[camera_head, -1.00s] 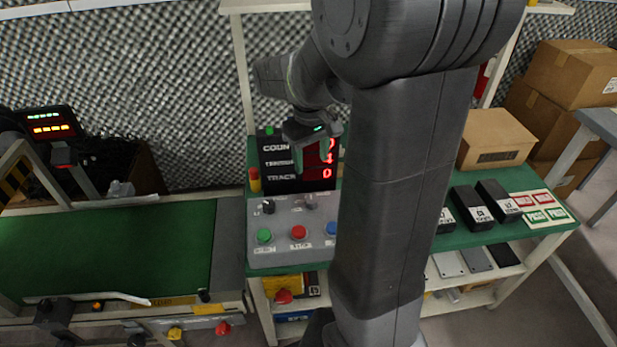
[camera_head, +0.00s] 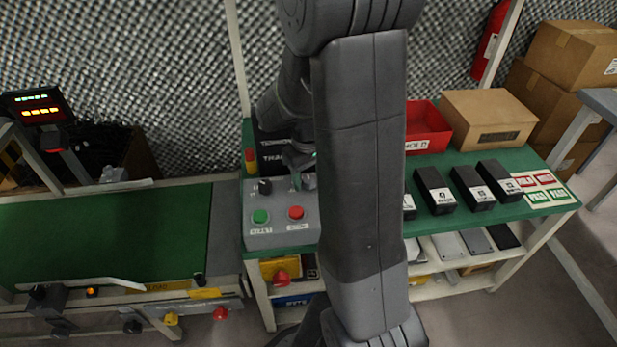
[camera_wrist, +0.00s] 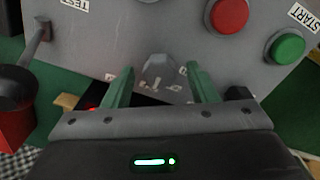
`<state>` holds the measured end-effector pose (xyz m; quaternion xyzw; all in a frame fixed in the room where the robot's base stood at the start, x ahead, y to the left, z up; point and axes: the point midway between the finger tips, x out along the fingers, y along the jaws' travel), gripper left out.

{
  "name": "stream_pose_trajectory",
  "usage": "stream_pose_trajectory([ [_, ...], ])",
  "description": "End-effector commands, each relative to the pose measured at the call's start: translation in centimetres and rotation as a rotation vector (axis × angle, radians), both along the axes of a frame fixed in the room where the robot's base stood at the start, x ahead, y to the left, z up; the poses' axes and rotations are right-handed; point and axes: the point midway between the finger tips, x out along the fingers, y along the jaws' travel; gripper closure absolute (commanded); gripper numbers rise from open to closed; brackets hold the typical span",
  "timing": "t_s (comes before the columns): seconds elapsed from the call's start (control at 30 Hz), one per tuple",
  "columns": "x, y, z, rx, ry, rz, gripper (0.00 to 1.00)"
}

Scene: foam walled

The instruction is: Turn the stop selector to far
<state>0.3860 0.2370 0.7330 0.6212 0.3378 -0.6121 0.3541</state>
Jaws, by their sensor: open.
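The control box (camera_head: 282,230) stands at the left end of the green bench, with a green button (camera_head: 260,216) and a red button (camera_head: 295,213). My gripper (camera_head: 297,182) is low over the back of its top, partly hidden by my arm. In the wrist view, my gripper's green fingers (camera_wrist: 160,88) are apart, one on each side of a grey knob (camera_wrist: 158,70). Small labels lie around this knob, too small to read. I cannot tell whether the fingers touch it. A black knob (camera_head: 265,186) sits to the left in the head view.
A dark counter display (camera_head: 268,150) stands behind the box. A lever with a dark round end (camera_wrist: 38,42) shows at the left in the wrist view. Black blocks (camera_head: 435,191) and a red bin (camera_head: 428,128) are on the bench to the right. A green conveyor (camera_head: 105,240) lies left.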

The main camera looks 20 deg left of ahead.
Motion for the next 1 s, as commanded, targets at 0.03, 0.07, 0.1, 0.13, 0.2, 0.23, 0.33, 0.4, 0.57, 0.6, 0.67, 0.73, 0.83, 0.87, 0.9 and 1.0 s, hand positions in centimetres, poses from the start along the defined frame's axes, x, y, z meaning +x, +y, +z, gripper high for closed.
stream_pose_trajectory([
  [0.03,0.01,-0.02,-0.1,0.0,0.0,0.0,0.48],
  [0.07,0.01,-0.01,-0.12,0.0,0.0,0.0,0.48],
  [0.1,0.01,-0.01,-0.11,0.0,0.0,0.0,0.48],
  [0.13,0.01,-0.01,-0.1,0.0,0.0,0.0,0.48],
  [0.2,0.01,-0.01,-0.09,0.0,0.0,0.0,0.48],
  [0.23,0.01,-0.01,-0.09,0.0,0.0,0.0,0.48],
  [0.33,0.01,-0.01,-0.08,0.0,0.0,0.0,0.63],
  [0.4,0.01,-0.01,-0.08,0.0,0.0,0.0,0.77],
  [0.57,0.01,-0.01,-0.07,0.0,0.0,0.0,0.93],
  [0.6,0.01,-0.01,-0.06,0.0,0.0,0.002,0.92],
  [0.67,0.01,-0.01,-0.05,0.0,0.0,0.006,0.92],
  [0.73,0.01,-0.01,-0.03,0.0,0.0,0.016,0.92],
  [0.83,0.02,-0.01,0.0,0.0,0.0,0.046,0.92],
  [0.87,0.0,-0.01,0.01,0.0,0.0,0.058,0.92],
  [0.9,0.0,-0.01,0.02,-0.001,0.001,0.078,0.92],
  [1.0,-0.01,-0.03,0.05,-0.001,0.001,0.139,0.92],
])
